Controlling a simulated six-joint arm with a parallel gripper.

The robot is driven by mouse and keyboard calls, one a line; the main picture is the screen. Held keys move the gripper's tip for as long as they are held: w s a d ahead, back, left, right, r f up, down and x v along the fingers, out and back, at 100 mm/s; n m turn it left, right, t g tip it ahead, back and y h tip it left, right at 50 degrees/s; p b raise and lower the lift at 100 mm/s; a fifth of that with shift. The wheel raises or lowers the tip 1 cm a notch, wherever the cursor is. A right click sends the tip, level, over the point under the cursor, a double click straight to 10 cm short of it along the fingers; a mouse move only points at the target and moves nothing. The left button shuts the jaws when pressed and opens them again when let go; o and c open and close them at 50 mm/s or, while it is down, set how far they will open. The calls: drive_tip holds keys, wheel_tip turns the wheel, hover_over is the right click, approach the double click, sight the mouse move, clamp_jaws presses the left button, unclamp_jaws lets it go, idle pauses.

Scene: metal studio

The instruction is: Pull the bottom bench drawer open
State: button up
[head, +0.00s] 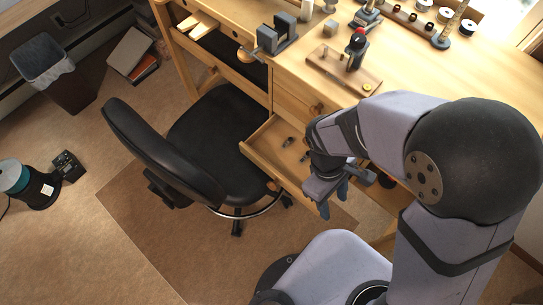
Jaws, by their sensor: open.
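A wooden bench drawer (262,137) stands out from the bench, below a closed drawer front (292,92) with a round knob. Its inside shows, with a few small dark items (288,141) in it. A small knob (272,186) shows on its front, on the side facing the chair. My gripper (333,203) is open and points down at the drawer's right end. It looks empty. My arm hides the drawer's right part, and I cannot tell whether the fingers touch the drawer.
A black office chair (170,155) stands close to the left of the open drawer. The bench top (420,85) holds a vise (277,36), a wooden block with a red-topped tool (344,72) and several spools.

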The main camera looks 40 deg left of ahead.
drive_tip(key=w+d+r+m+y+p, duration=0.25)
drive_tip(key=d+r+m+p, duration=0.7)
drive_tip(key=r, duration=0.55)
drive_tip(key=w+d+r+m+y+p, duration=0.1)
drive_tip(key=w+d+r+m+p, duration=0.3)
drive_tip(key=d+r+m+p, duration=0.75)
drive_tip(key=w+a+f+n+b, duration=0.35)
drive_tip(key=a+f+b, duration=0.55)
drive_tip(key=b, duration=3.4)
hover_over(272, 185)
wheel_tip(272, 185, down, 26)
drive_tip(key=shift+w+d+r, duration=0.1)
drive_tip(key=shift+w+r, duration=0.05)
drive_tip(key=shift+s+a, duration=0.2)
drive_tip(key=shift+s, duration=0.05)
drive_tip(key=shift+f+b, duration=0.5)
drive_tip(key=shift+f, duration=3.15)
drive_tip(key=shift+c, duration=0.4)
